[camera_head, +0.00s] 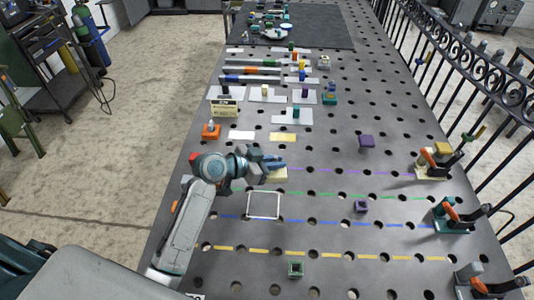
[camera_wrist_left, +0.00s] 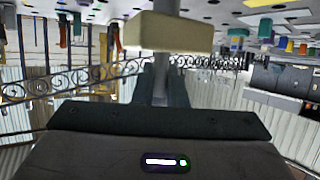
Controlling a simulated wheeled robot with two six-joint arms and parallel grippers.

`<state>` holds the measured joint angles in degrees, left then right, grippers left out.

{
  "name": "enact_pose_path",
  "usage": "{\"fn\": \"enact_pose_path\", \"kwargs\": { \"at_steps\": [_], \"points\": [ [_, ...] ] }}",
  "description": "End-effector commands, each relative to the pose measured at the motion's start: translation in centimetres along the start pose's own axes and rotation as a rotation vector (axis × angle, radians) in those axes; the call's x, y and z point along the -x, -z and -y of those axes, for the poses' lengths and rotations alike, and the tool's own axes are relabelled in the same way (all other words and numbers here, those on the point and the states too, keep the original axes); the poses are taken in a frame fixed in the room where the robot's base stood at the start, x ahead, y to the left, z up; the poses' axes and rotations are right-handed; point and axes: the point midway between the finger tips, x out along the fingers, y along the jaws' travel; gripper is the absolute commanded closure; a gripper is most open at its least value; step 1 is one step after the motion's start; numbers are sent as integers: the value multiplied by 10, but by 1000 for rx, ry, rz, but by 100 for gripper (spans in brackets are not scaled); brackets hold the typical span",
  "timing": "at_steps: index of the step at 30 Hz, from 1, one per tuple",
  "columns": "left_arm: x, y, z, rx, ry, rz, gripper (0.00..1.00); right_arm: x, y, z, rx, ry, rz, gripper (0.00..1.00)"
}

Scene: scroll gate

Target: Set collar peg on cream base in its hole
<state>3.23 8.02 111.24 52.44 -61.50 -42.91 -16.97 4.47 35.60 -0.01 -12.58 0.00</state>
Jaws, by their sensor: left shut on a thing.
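My left gripper (camera_head: 274,163) is over the left part of the dark perforated table (camera_head: 330,240). It is shut on the collar peg, whose grey shaft (camera_wrist_left: 168,76) stands between the dark fingers in the left wrist view. The peg's cream base (camera_wrist_left: 176,32) is a block on the table side of the fingers. The cream base (camera_head: 279,175) also shows just below the fingertips in the head view, near the purple line. Whether it touches the table I cannot tell. Round holes cover the table; any directly under the base are hidden. My right gripper is not in view.
A white square outline (camera_head: 264,205) lies in front of the gripper. A purple block (camera_head: 366,141), a purple socket (camera_head: 361,207) and a green socket (camera_head: 296,269) stand apart. Orange-handled clamps, one cream-based (camera_head: 432,168), line the right edge. Plates with small pegs lie farther back.

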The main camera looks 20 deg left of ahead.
Motion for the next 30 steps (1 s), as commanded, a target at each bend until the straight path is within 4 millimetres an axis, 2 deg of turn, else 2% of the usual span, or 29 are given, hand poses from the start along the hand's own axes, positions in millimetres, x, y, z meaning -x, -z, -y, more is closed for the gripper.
{"fn": "enact_pose_path", "kwargs": {
  "at_steps": [1, 6, 14, 30],
  "points": [
    [4, 6, 2, -14, -29, 0, 100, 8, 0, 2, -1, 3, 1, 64],
    [8, 6, 4, -42, -99, -2, 100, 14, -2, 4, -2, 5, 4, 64],
    [6, -1, 4, -47, -115, -3, 100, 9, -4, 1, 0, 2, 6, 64],
    [-12, -44, 4, -46, -114, -3, 100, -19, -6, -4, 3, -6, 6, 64]
  ]
}}
